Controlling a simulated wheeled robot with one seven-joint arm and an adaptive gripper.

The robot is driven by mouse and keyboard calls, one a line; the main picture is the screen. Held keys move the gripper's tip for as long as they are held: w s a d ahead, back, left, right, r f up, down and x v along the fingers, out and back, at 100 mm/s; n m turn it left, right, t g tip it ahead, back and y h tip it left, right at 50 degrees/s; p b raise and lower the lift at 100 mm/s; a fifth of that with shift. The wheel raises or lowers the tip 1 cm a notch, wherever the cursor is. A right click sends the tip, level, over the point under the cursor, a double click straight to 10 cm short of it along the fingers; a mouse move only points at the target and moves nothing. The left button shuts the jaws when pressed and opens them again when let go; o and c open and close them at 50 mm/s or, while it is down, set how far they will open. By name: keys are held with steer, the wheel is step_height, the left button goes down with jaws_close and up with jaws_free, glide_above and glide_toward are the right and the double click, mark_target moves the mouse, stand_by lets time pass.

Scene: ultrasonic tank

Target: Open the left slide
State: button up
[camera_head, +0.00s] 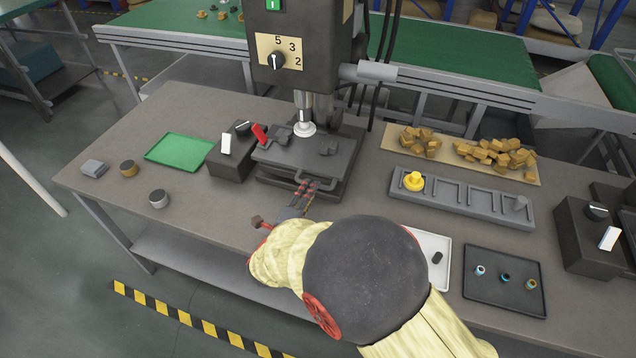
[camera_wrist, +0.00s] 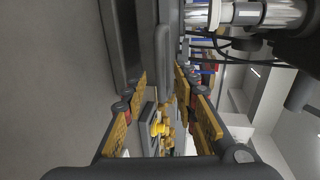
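The left slide is a dark grey plate (camera_head: 275,158) under the press head, with its handle (camera_head: 301,178) on the front edge. In the wrist view the grey handle bar (camera_wrist: 162,55) runs upright between my fingertips. My gripper (camera_head: 308,192) is at the front of the slide, close to the handle. In the wrist view my gripper (camera_wrist: 161,82) shows yellow-padded fingers spread apart, with a gap on both sides of the bar. I cannot tell whether a finger touches it. My arm hides part of the bench in front of the slide.
A black switch box (camera_head: 229,163) and a green tray (camera_head: 180,150) lie left of the press. A grey rack (camera_head: 462,197) with a yellow piece, a mat of brass parts (camera_head: 520,178) and a dark tray (camera_head: 505,285) lie right.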

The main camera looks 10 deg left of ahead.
steer(key=shift+b+x, duration=0.5)
steer(key=shift+x, duration=1.85)
steer(key=c, duration=0.3)
steer(key=c, duration=0.4)
jaws_close()
